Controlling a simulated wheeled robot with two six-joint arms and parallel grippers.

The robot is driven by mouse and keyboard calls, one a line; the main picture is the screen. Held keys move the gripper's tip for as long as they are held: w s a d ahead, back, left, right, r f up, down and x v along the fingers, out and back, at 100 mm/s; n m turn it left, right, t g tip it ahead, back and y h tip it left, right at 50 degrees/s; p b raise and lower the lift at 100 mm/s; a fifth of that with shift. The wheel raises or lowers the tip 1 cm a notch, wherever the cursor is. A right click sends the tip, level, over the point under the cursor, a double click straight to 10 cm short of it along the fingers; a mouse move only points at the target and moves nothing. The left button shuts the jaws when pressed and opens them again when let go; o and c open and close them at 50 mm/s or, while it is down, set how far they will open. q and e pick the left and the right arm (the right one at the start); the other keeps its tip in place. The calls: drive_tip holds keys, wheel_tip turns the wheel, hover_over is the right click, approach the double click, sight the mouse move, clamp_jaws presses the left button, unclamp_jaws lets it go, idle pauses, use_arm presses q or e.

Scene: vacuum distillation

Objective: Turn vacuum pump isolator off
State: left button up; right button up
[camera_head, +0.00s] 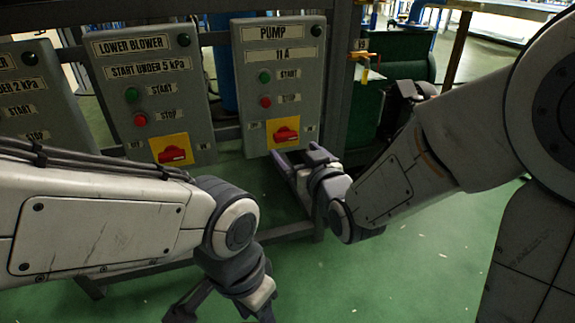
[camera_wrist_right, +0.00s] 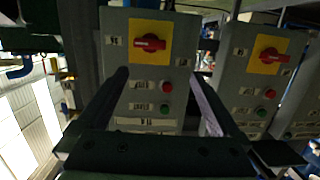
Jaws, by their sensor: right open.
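The pump isolator (camera_head: 285,134) is a red rotary handle on a yellow plate, low on the grey box labelled PUMP (camera_head: 277,60). Its handle lies roughly level, with small labels either side too small to read. In the right wrist view the picture is inverted, and the isolator (camera_wrist_right: 150,42) shows ahead, between the finger lines. My right gripper (camera_head: 298,160) is open and empty just below the isolator, apart from the handle as far as I can see. Its fingers (camera_wrist_right: 158,100) frame the box. My left gripper (camera_head: 222,304) hangs low, partly cut off by the bottom edge.
The LOWER BLOWER box (camera_head: 150,85) stands left of the pump box, with a similar red isolator (camera_head: 172,150). The pump box has a green start button (camera_head: 265,77) and a red stop button (camera_head: 265,101). The green floor (camera_head: 420,265) ahead is clear.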

sight(287, 138)
drive_tip(key=w+f+b, duration=0.1)
drive_tip(key=w, duration=0.2)
drive_tip(key=w+a+f+t+b, duration=0.1)
drive_tip(key=w, duration=0.2)
drive_tip(key=w+f+t+b, duration=0.1)
drive_tip(key=w, duration=0.3)
drive_tip(key=shift+a+f+b, duration=0.15)
drive_tip(key=shift+a+b, duration=0.15)
drive_tip(key=shift+w+a, duration=0.2)
drive_tip(key=shift+w, duration=0.35)
use_arm(q)
wheel_tip(287, 138, down, 6)
drive_tip(key=shift+r, duration=0.1)
use_arm(e)
drive_tip(key=c, duration=1.2)
drive_tip(key=shift+c, duration=0.2)
